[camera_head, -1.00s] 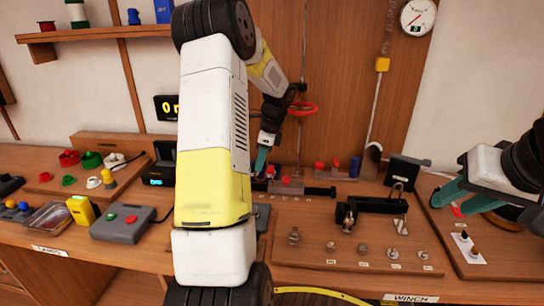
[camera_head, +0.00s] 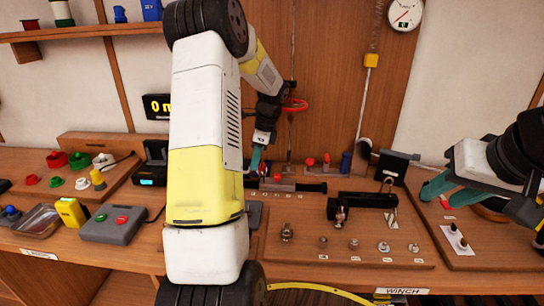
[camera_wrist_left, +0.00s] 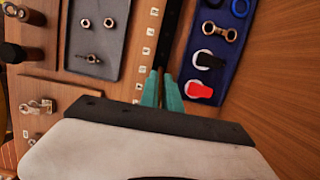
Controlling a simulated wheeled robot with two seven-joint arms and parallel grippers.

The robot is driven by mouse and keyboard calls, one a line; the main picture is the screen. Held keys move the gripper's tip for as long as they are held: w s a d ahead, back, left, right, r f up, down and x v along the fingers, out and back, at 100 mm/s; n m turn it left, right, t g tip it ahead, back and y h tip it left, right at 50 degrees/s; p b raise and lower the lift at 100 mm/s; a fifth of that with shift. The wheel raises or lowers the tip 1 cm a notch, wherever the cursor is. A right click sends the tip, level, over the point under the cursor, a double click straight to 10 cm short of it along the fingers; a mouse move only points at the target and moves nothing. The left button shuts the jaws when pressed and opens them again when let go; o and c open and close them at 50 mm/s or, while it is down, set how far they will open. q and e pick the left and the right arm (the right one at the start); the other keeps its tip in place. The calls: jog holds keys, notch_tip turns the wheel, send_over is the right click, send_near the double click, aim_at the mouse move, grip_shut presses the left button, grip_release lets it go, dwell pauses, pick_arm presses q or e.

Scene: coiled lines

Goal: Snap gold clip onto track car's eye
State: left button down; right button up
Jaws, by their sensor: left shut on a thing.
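My left gripper (camera_head: 257,159) is low over the back of the bench, at the left end of a dark bar (camera_head: 283,187). In the left wrist view its teal fingertips (camera_wrist_left: 162,76) are closed on a small dark piece at the end of a long black strip (camera_wrist_left: 174,35). The fingers hide most of this piece, and I cannot tell whether it is the track car. A gold two-ringed clip (camera_wrist_left: 218,33) lies on a blue tray to the right, apart from the fingers. I cannot make out the car's eye. My right gripper (camera_head: 450,190) is open and empty at the right.
A black winch-like bracket (camera_head: 362,200) stands on the board, with several metal pegs in front. A grey pad with metal nuts (camera_wrist_left: 97,35) lies left of the strip. A grey button box (camera_head: 117,223) is at the left. My left arm hides the bench's middle.

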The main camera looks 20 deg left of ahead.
aim_at(269, 181)
pick_arm(q)
jog(key=shift+w+d+f, duration=0.15)
jog(key=shift+d, duration=0.5)
jog(key=shift+w+d+f, duration=0.15)
jog(key=shift+d+f, duration=0.05)
jog(key=shift+d, duration=0.5)
jog(key=shift+w+d+r, duration=0.2)
jog(key=shift+d, duration=0.6)
jog(key=shift+a+r, duration=0.1)
jog(key=shift+r, duration=0.2)
dwell(0.5)
jog(key=shift+r, duration=0.55)
jog(key=shift+a, duration=0.1)
jog(key=c, duration=1.5)
grip_release()
